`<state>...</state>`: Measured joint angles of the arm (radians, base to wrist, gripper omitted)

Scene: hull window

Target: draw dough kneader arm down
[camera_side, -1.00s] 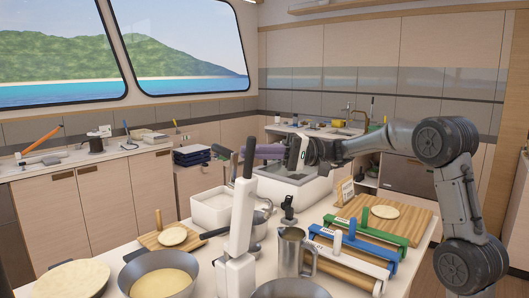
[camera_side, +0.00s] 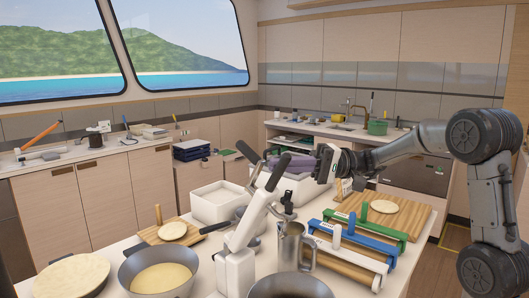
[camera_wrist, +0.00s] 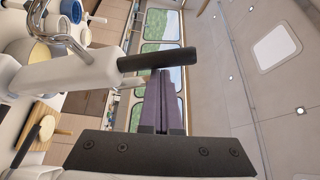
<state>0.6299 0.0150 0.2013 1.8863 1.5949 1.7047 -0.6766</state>
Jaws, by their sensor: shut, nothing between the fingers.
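The dough kneader is a white stand with a white arm (camera_side: 251,215) tilted up to the right in the side view. In the wrist view the kneader arm (camera_wrist: 70,72) comes in from the left and one black grip (camera_wrist: 157,60) sticks out to the right. My gripper (camera_side: 272,162) has purple fingers, shut and empty, reaching left beside the grips. In the wrist view the fingertips (camera_wrist: 160,74) end right at the black grip. I cannot tell whether they touch it.
A metal jug (camera_side: 290,246) stands close to the right of the kneader. Blue and green-handled racks (camera_side: 358,243) and a wooden board (camera_side: 410,213) lie further right. A pan of batter (camera_side: 158,278) and a white bin (camera_side: 215,205) stand left of the kneader and behind it.

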